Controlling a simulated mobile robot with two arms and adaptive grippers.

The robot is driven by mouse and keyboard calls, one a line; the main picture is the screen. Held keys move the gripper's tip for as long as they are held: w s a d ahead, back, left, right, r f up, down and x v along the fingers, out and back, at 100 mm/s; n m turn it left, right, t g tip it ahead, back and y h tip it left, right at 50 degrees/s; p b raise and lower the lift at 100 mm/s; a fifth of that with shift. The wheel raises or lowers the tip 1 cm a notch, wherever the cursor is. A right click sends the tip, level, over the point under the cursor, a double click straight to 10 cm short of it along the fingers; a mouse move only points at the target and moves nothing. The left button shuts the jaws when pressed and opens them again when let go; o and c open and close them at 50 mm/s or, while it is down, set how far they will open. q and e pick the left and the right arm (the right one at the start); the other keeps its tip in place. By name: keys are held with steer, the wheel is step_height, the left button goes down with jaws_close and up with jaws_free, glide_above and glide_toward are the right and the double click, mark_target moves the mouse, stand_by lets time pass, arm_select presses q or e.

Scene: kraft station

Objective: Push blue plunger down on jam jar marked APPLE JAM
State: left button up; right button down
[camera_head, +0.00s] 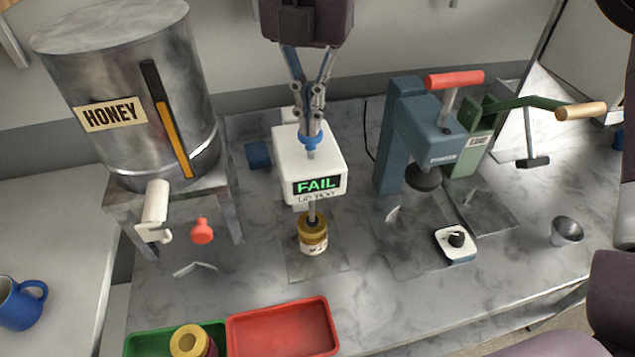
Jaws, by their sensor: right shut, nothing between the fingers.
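A white tester box (309,165) stands mid-counter with a green FAIL display. Its blue plunger (310,141) sits on top. My right gripper (310,126) comes down from above, shut and empty, with its fingertips right at the top of the plunger; contact is hard to tell. A small jam jar (313,240) with a gold lid stands upright under the box, with a thin metal rod from the box reaching its lid. The jar's label is too small to read. My left gripper is not in view.
A second gold-lidded jar (188,342) is in the green tray (140,345), beside an empty red tray (280,332). A honey tank (130,85) stands left. A blue press (405,130) with a red handle, a green device (475,150) and a metal cup (567,232) are right.

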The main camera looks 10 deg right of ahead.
step_height(320, 180, up, 12)
steer(key=p, duration=0.7)
steer(key=shift+f, duration=0.15)
stand_by(0.5)
